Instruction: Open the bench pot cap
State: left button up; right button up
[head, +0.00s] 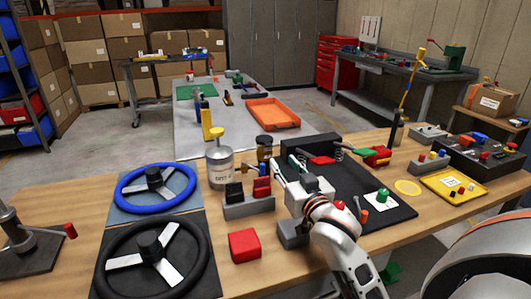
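A silver pot (221,172) with a dark printed label stands upright on the wooden bench, left of centre. My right gripper (287,164) reaches in from the lower right and points away over the bench. It is to the right of the pot and apart from it. Its fingers look spread, with nothing seen between them. My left gripper is not in view.
A block with dark and red parts (248,205) stands between pot and gripper. A dark jar (264,149) is behind. Blue (157,190) and black (154,257) steering wheels lie left. A red box (244,245) is in front. A black mat (375,213) lies right.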

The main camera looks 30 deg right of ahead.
aim_at(270, 145)
jog(key=b+x, duration=0.1)
jog(key=x, duration=1.1)
jog(key=shift+w+f, duration=0.1)
jog(key=shift+c, duration=0.5)
grip_shut()
